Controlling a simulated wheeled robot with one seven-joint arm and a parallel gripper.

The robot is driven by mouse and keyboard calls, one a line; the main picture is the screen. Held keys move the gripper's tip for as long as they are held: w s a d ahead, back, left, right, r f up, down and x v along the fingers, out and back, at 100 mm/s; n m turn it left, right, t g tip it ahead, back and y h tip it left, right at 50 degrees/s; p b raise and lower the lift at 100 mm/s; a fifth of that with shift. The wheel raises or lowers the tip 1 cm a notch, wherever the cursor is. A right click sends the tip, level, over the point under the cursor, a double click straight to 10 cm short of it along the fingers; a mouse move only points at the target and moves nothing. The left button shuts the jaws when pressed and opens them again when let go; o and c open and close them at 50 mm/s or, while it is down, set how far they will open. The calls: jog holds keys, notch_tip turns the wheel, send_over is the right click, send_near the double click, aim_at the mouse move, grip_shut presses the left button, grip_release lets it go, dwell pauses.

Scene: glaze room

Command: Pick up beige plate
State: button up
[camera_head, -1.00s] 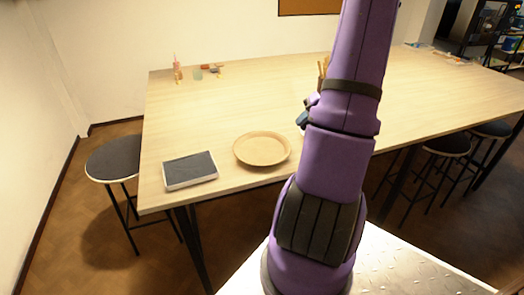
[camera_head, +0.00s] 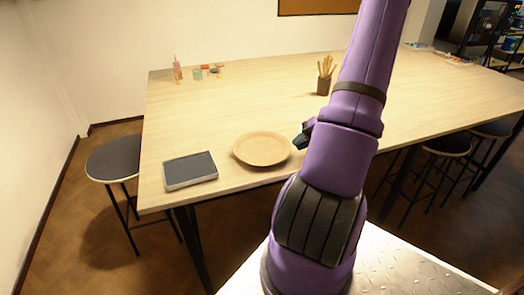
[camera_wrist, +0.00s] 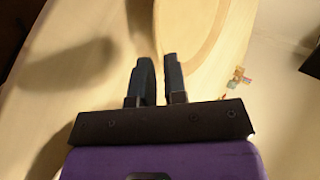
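The beige plate (camera_head: 262,149) is round and shallow and lies flat near the front edge of the table. My gripper (camera_head: 300,142) is just right of the plate's rim in the head view, small and partly hidden by my purple arm. In the wrist view, the two dark fingers of my gripper (camera_wrist: 160,75) are apart with a narrow gap and nothing between them. The plate (camera_wrist: 185,30) curves across the top of that view, beyond the fingertips. I cannot tell whether a finger touches the rim.
A dark-topped tray (camera_head: 190,170) lies left of the plate. A holder with brushes (camera_head: 324,78) stands behind my arm. A bottle (camera_head: 177,68) and small cups are at the back left. A stool (camera_head: 113,160) stands left of the table (camera_head: 230,100). The table's middle is clear.

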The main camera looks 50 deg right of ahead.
aim_at(291, 155)
jog(key=shift+x, duration=2)
jog(key=shift+s, duration=0.1)
jog(key=shift+c, duration=0.4)
grip_shut()
